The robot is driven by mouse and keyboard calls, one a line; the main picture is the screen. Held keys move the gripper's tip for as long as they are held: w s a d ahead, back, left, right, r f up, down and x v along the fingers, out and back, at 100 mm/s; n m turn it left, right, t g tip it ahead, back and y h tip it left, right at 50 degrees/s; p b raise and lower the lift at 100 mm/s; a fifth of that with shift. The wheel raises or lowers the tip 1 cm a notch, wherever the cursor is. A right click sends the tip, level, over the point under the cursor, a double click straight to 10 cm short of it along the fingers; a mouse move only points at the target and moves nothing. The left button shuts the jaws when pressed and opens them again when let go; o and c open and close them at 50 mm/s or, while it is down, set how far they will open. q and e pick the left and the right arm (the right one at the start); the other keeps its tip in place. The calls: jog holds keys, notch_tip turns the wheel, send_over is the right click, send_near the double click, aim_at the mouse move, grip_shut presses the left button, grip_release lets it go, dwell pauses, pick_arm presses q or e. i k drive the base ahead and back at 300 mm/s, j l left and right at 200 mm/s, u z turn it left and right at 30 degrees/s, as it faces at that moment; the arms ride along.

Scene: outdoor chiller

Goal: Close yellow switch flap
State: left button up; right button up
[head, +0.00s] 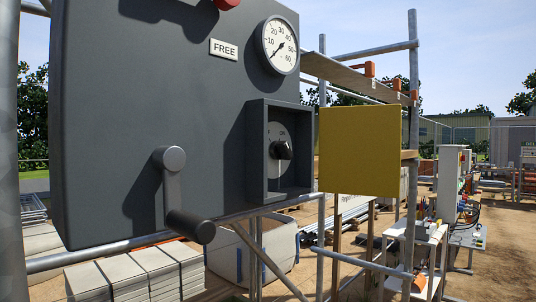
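The yellow switch flap (360,150) stands open to the right of the switch recess, with its broad flat face toward me. The grey box-like recess (255,150) is uncovered on the front of the dark grey panel. Inside it is a black rotary knob (281,150) on a grey dial with small markings. The flap's hinge seems to be along the right side of the recess. Neither of my grippers shows in the head view.
The dark panel (110,90) carries a crank handle (184,195) that sticks out below left of the recess. A round gauge (279,45) and a FREE label (224,49) sit above. Scaffold poles (412,130) stand behind the flap. Stacked pale slabs (135,275) lie below.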

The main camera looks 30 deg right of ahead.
aim_at(360, 146)
jog(key=l+u, duration=0.75)
jog(key=l, duration=0.3)
jog(key=l+u, duration=0.4)
jog(key=k+l+u, duration=0.2)
jog(key=l+u, duration=0.15)
jog(key=l, duration=0.2)
jog(key=k+l, duration=0.15)
jog(key=l, duration=0.2)
jog(key=k+l, duration=0.15)
jog(key=l, duration=0.25)
jog(key=k+l, duration=0.15)
jog(key=l, duration=0.2)
jog(key=k+l+u, duration=0.1)
jog(key=l, duration=0.3)
